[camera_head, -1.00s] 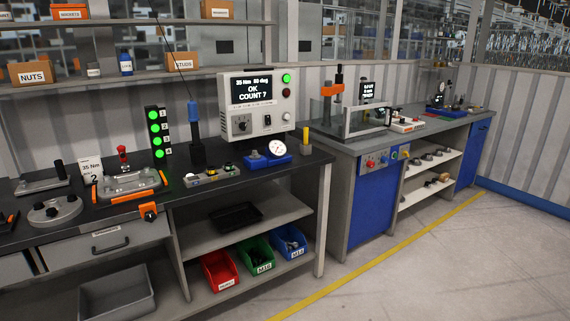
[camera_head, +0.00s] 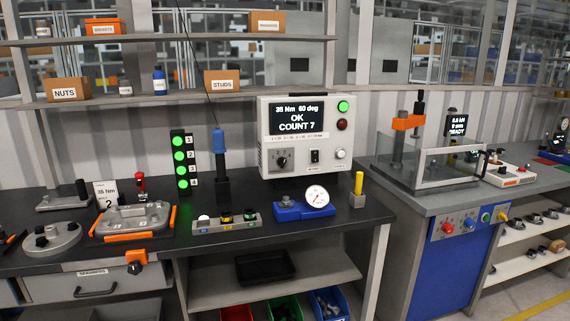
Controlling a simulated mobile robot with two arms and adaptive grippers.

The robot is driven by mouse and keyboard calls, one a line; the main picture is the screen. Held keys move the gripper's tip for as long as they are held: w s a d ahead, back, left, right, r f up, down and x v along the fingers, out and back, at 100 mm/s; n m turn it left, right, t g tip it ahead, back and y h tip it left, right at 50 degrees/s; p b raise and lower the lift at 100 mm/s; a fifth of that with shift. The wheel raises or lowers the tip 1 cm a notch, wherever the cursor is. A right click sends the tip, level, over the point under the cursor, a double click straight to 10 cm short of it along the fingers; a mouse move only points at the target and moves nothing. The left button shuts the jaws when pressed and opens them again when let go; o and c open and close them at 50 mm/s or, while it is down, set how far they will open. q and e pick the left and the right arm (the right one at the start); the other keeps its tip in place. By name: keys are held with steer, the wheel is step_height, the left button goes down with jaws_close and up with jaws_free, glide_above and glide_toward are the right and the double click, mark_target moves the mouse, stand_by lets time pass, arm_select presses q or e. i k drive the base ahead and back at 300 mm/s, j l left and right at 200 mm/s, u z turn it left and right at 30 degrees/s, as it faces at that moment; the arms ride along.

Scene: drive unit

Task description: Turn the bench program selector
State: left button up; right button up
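The bench program selector appears to be the dark rotary knob (camera_head: 282,162) at the lower left of the white control unit (camera_head: 305,137) on the black bench. A row of small position labels sits above it. The unit's screen (camera_head: 297,118) reads 35 Nm, 60 deg, OK, COUNT 7. A lit green lamp (camera_head: 343,107) and a dark red lamp (camera_head: 342,125) are at its right. A black rocker switch (camera_head: 315,156) and a pale round button (camera_head: 340,154) sit right of the knob. Neither gripper is in view.
A second bench (camera_head: 410,195) with a clear guard stands right.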

mark_target(281, 162)
steer(key=i+l, duration=0.6)
steer(key=l, duration=0.15)
steer(key=i+l, duration=0.6)
steer(key=l+u, duration=0.05)
steer(key=l, duration=0.05)
